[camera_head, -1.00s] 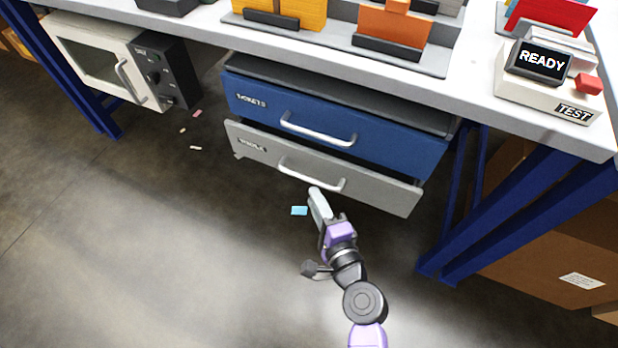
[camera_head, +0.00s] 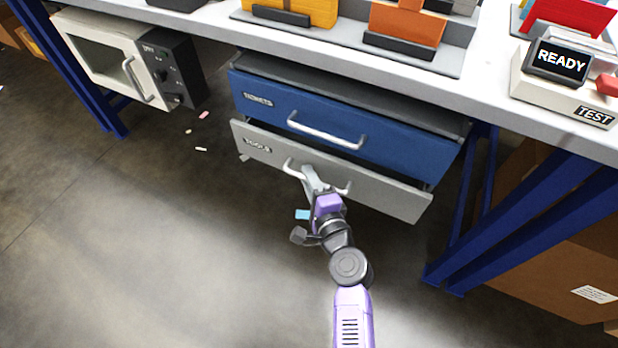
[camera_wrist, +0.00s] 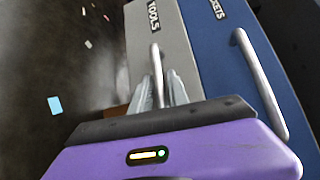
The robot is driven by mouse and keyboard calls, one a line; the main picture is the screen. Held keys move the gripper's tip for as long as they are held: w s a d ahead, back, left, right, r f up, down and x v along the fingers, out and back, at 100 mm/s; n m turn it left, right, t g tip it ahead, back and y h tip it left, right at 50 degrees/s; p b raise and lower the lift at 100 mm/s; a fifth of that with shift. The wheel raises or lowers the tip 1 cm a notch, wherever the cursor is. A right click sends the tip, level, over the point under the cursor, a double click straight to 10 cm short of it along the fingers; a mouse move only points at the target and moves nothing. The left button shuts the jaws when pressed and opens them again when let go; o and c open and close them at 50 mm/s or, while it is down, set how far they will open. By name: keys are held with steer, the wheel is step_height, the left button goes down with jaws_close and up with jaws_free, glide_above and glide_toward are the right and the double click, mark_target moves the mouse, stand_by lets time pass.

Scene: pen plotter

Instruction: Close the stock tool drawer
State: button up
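The grey drawer labelled TOOLS (camera_head: 385,196) hangs under the workbench below the blue drawer and stands partly pulled out. Its label also shows in the wrist view (camera_wrist: 153,17). My gripper (camera_head: 308,172) is at the middle of the grey drawer's bar handle (camera_head: 291,166) and hides part of it. In the wrist view the handle (camera_wrist: 156,62) runs between the two fingers (camera_wrist: 160,85). A small gap seems to show beside the right finger, so the fingers look open around the bar. Firm contact cannot be made out.
A blue table leg (camera_head: 520,225) stands to the right. A white oven-like box (camera_head: 100,60) is at the left. The floor in front is clear except for scraps.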

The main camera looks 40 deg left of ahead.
jaws_close()
stand_by(1.2)
